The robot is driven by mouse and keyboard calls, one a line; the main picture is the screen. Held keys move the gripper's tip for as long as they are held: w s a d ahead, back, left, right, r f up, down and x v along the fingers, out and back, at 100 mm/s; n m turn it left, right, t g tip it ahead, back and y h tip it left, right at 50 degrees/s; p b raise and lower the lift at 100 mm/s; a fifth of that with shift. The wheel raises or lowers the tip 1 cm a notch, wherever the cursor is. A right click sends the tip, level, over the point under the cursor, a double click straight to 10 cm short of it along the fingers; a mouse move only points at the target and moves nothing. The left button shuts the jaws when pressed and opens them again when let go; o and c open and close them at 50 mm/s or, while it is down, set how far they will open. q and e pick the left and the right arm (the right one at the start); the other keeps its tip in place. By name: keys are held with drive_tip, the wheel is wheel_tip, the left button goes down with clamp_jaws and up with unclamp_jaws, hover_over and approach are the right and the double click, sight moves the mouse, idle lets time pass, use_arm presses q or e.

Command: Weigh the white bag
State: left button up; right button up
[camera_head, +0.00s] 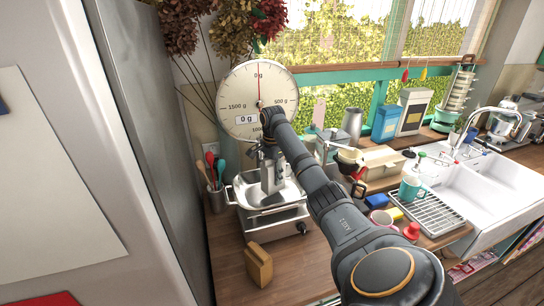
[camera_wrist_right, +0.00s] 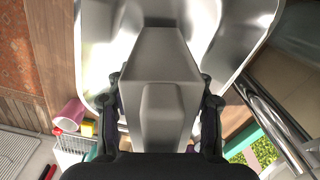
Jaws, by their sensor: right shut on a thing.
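The white bag (camera_wrist_right: 162,55) looks grey in the right wrist view and fills the space between my right gripper's fingers. My right gripper (camera_head: 268,150) is shut on it over the scale's metal pan (camera_head: 240,193). In the head view the bag (camera_head: 268,178) shows below the gripper, partly covered by it. I cannot tell whether its underside touches the pan. The scale's round dial (camera_head: 240,90) stands behind, and its small display reads 0 g. My left gripper is not in view.
A utensil pot (camera_head: 216,198) is left of the scale. A dish rack (camera_head: 428,212) and sink (camera_head: 490,190) lie to the right. A fridge borders the left.

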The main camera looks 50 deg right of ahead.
drive_tip(key=shift+f, duration=0.1)
drive_tip(key=shift+w+f, duration=0.1)
drive_tip(key=shift+w, duration=0.1)
drive_tip(key=shift+f, duration=0.2)
drive_tip(key=shift+s+f, duration=0.1)
drive_tip(key=shift+f, duration=0.4)
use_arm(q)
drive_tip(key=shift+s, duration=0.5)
use_arm(e)
drive_tip(key=shift+f, duration=0.3)
drive_tip(key=o, duration=1.4)
